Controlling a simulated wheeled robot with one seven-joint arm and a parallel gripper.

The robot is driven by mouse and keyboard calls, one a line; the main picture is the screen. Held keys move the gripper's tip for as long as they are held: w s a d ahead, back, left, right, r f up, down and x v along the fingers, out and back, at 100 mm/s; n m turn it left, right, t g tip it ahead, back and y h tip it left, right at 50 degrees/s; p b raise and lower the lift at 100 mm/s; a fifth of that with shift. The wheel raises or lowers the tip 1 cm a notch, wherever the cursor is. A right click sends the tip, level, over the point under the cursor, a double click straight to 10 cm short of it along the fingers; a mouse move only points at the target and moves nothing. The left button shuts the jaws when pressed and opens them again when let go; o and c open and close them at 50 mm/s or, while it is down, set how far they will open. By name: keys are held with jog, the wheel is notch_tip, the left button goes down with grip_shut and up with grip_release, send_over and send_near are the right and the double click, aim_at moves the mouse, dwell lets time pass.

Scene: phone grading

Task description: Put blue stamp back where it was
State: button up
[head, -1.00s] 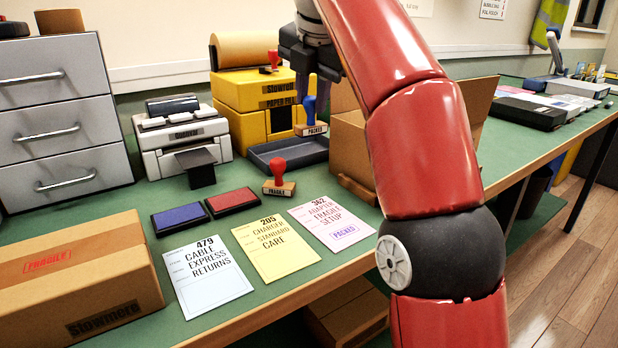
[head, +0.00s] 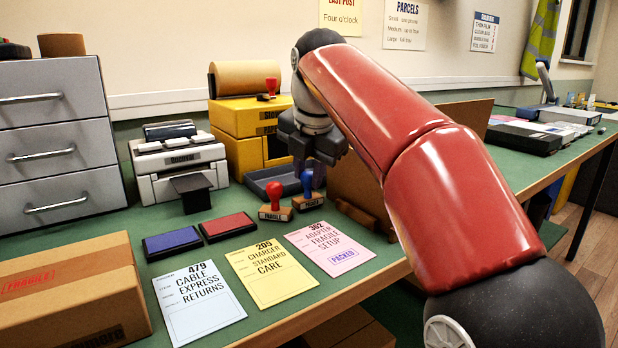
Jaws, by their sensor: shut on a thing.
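The blue stamp (head: 307,190) has a blue knob handle and a wooden base marked PACKED. It is upright, just right of the red FRAGILE stamp (head: 275,203) and in front of the grey tray (head: 252,187). My gripper (head: 317,176) comes down from above and is shut on its blue handle; the fingertips are partly hidden. I cannot tell whether its base touches the green desk. The pink card (head: 327,246), numbered 362, bears a purple PACKED mark.
A blue ink pad (head: 172,242) and a red ink pad (head: 228,226) lie left of the stamps. A yellow card (head: 268,272) and a white card (head: 198,305) lie in front. An open cardboard box (head: 362,190) stands close right of my gripper.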

jog(key=shift+f, duration=0.1)
jog(key=shift+f, duration=0.15)
jog(key=o, duration=0.8)
jog(key=shift+f+b, duration=0.2)
jog(key=shift+b, duration=0.3)
jog(key=p+v, duration=0.2)
jog(key=v, duration=0.6)
jog(key=shift+s, duration=0.25)
